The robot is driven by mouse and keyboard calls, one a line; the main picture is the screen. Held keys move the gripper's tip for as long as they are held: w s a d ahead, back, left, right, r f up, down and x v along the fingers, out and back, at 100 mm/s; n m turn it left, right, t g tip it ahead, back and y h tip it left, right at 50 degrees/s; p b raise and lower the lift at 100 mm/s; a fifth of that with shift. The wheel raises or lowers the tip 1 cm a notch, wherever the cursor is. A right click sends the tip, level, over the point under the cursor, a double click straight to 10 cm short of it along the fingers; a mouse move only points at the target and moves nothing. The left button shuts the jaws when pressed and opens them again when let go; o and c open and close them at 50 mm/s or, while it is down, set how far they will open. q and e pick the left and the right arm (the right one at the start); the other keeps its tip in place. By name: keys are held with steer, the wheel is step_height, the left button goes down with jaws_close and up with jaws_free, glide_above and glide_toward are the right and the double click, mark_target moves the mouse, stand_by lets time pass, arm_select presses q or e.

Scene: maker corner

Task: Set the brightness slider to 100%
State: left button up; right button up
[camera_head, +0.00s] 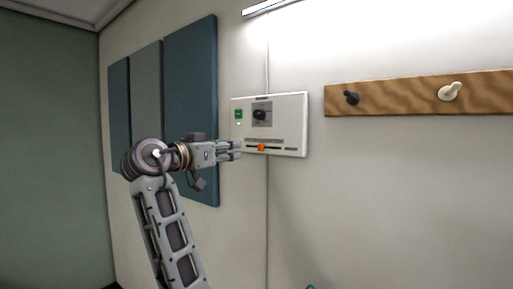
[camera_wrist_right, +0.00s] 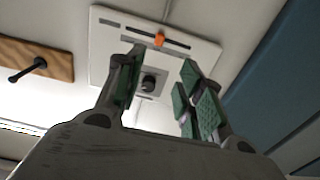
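A white wall panel (camera_head: 284,102) carries an orange slider handle (camera_head: 261,147) on a dark horizontal track, in the left-to-middle part of that track. In the right wrist view the panel is turned over, with the orange handle (camera_wrist_right: 159,39) near the top. A black knob (camera_head: 261,115) sits above the track in the head view. My right gripper (camera_head: 237,150) is in front of the panel's lower left edge, left of the handle. In the wrist view my right gripper (camera_wrist_right: 160,60) has its fingers spread with nothing between them. It appears apart from the handle.
A small green display (camera_head: 239,114) is at the panel's upper left. A wooden rail (camera_head: 405,94) with a dark peg (camera_head: 351,98) and a pale peg (camera_head: 450,91) is to the right. Blue and grey wall boards (camera_head: 191,95) are to the left, close to my arm.

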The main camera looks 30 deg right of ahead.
mark_target(259, 146)
steer(key=shift+s+f, duration=0.1)
steer(key=shift+s, duration=0.05)
steer(key=shift+d, duration=0.15)
steer(key=p+x, duration=0.3)
steer(key=x, duration=1)
steer(key=shift+d+p, duration=0.3)
steer(key=shift+p, duration=0.1)
steer(key=shift+c, duration=0.4)
jaws_close()
